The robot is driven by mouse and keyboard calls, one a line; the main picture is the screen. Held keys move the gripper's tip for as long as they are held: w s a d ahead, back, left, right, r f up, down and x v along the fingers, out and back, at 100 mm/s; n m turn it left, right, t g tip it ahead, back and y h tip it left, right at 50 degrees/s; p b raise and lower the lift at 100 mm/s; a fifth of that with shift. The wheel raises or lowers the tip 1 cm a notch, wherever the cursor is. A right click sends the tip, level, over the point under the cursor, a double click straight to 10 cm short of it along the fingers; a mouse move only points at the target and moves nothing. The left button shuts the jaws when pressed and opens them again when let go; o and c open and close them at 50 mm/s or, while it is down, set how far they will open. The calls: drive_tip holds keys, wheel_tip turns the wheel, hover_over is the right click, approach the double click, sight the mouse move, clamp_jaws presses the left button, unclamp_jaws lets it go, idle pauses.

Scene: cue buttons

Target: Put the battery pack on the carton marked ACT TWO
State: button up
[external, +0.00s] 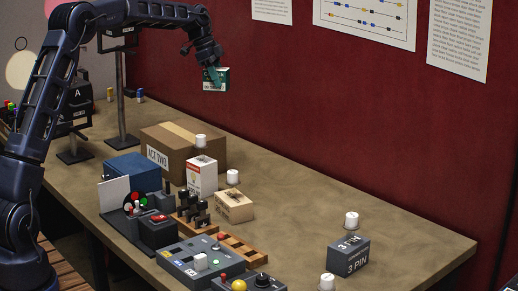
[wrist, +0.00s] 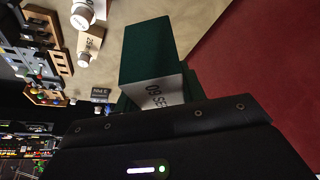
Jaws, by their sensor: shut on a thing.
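The battery pack, a green box with a white label (external: 215,79), is held in the air by my gripper (external: 213,68), above and to the right of the carton. In the wrist view the green pack (wrist: 148,52) sits between the jaws, with part of its label showing. The label is too small to read fully. The carton marked ACT TWO (external: 160,150) is a brown cardboard box with a tape strip, standing on the table below. Its top looks bare. The carton cannot be made out in the wrist view.
In front of the carton stand a white box (external: 202,177), a wooden box (external: 235,208) and a blue box (external: 138,170). White knobs top the white and wooden boxes. A grey 3 PIN box (external: 348,258) stands at right. Control panels (external: 202,264) fill the front. A red wall rises behind.

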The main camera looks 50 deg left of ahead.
wheel_tip(320, 180, up, 4)
drive_tip(key=f+n, duration=0.1)
drive_tip(key=n, duration=0.1)
hover_over(189, 133)
drive_tip(key=s+a, duration=0.1)
drive_tip(key=a, duration=0.1)
drive_tip(key=shift+y, duration=0.3)
drive_tip(key=f, duration=1.9)
drive_tip(key=shift+d+f, duration=0.2)
drive_tip(key=shift+d, duration=0.05)
drive_tip(key=o, duration=1.1)
drive_tip(key=shift+s+f, duration=0.1)
drive_tip(key=v, duration=1.2)
drive_tip(key=shift+s, duration=0.2)
